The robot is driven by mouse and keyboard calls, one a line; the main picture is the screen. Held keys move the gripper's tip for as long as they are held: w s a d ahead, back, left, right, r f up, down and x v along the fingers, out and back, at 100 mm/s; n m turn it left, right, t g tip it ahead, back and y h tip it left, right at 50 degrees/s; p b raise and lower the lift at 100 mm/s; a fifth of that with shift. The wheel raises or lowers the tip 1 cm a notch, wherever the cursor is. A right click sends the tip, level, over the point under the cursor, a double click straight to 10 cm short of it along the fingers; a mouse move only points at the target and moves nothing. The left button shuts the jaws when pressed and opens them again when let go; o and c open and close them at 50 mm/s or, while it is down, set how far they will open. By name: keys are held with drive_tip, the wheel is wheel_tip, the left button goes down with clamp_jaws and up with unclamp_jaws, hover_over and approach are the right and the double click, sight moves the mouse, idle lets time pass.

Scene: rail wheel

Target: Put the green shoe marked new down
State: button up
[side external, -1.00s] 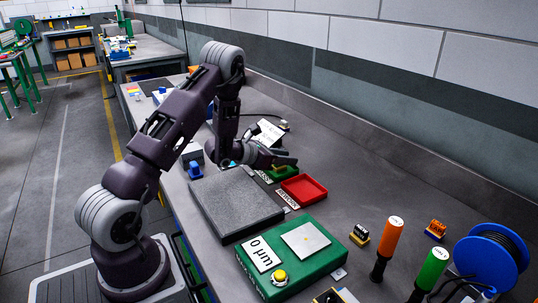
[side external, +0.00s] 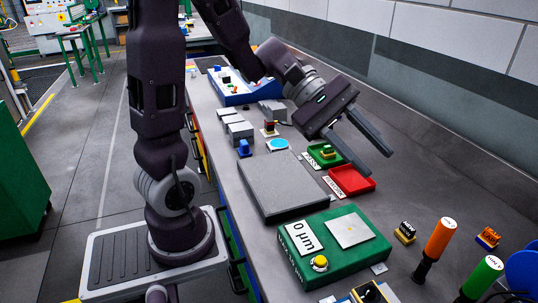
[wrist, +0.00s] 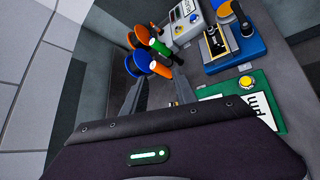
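A small green-and-yellow piece, probably the green shoe (side external: 328,152), sits in the green tray (side external: 316,148) on the bench in the side view. Its marking is too small to read. My gripper (side external: 379,163) is open and empty, raised above the bench to the right of the green tray, its two long fingers apart. The wrist view also shows my gripper (wrist: 160,82) with its fingers spread and nothing between them. The shoe does not show in the wrist view.
A red tray (side external: 353,181) adjoins the green one. A grey plate (side external: 282,187) and a green gauge box (side external: 318,258) lie nearer. A black-topped shoe (side external: 405,231), an orange one (side external: 488,237) and upright orange (side external: 438,243) and green (side external: 483,275) handles stand at the right.

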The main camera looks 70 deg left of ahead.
drive_tip(key=s+d+m+g+y, duration=0.3)
drive_tip(key=s+d+m, duration=0.1)
drive_tip(key=s+m, duration=0.4)
drive_tip(key=s+a+m+t+y, duration=0.3)
drive_tip(key=s+a+m+y, duration=0.4)
drive_tip(key=s+a, duration=0.1)
drive_tip(key=shift+s+a+f+m+y, duration=0.2)
drive_tip(key=shift+s+a+m+y, duration=0.1)
drive_tip(key=shift+s+a+m, duration=0.1)
